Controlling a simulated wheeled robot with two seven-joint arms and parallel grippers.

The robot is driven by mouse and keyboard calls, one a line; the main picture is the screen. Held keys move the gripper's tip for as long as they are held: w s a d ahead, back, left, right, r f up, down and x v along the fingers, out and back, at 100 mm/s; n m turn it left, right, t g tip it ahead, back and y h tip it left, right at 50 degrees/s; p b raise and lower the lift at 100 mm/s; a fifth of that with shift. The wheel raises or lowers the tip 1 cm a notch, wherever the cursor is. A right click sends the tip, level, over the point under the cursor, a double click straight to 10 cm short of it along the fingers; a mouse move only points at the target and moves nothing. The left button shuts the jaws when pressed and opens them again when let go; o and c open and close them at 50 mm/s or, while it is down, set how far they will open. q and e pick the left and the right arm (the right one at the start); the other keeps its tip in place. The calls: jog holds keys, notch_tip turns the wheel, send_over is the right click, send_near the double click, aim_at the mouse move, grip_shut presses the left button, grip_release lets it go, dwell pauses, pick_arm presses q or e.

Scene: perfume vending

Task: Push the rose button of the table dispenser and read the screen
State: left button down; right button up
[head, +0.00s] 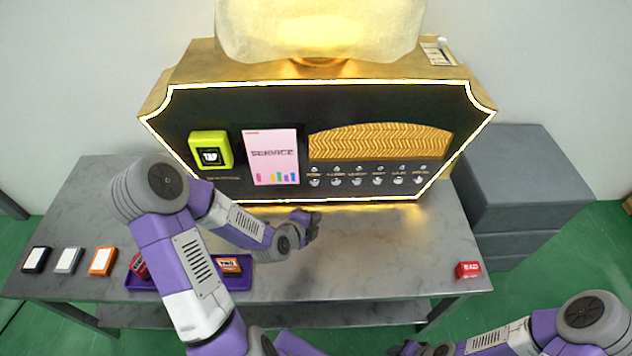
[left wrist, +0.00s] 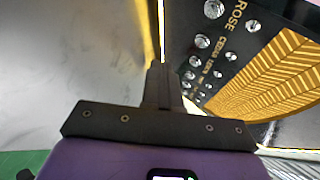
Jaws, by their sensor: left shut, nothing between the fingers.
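The gold and black dispenser (head: 240,115) stands on the grey table. Its pink screen (head: 272,165) reads "SERVICE" above several coloured bars. A row of round silver buttons runs right of the screen, under a gold patterned panel. The rose button (head: 314,183) is leftmost; in the left wrist view (left wrist: 213,8) it sits at the top beside the label "ROSE". My left gripper (head: 313,222) is shut and empty, in front of and below the leftmost buttons, apart from them. Its fingers (left wrist: 161,78) point along the dispenser front. My right gripper (head: 422,349) is partly cut off at the bottom edge.
A yellow-green reader (head: 211,150) is left of the screen. A purple tray (head: 137,285) holds a red and an orange box, partly behind my arm. Black, grey and orange boxes lie left. A red "BAD" box (head: 468,269) is at the right edge. The table's middle front is clear.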

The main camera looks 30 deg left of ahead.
pick_arm(q)
jog(key=w, duration=0.1)
jog(key=p, duration=0.2)
send_near(321, 185)
notch_tip(321, 185, down, 3)
jog(key=d, duration=0.2)
jog(key=shift+w+a+r+b, duration=0.15)
jog(key=shift+w+a+b, duration=0.1)
jog(key=shift+w, duration=0.4)
jog(key=shift+w+a+r+b, duration=0.1)
jog(key=shift+w+a+b, duration=0.15)
jog(key=shift+w, duration=0.45)
jog(key=shift+w, duration=0.1)
dwell(0.5)
jog(key=shift+w+a+b, duration=0.2)
jog(key=shift+w+b, duration=0.05)
jog(key=shift+b, duration=0.05)
jog(key=shift+w+a, duration=0.25)
jog(key=shift+w, duration=0.15)
dwell(0.7)
jog(key=shift+s, duration=0.1)
jog(key=shift+s+d+b, duration=0.45)
jog(key=shift+s, duration=0.25)
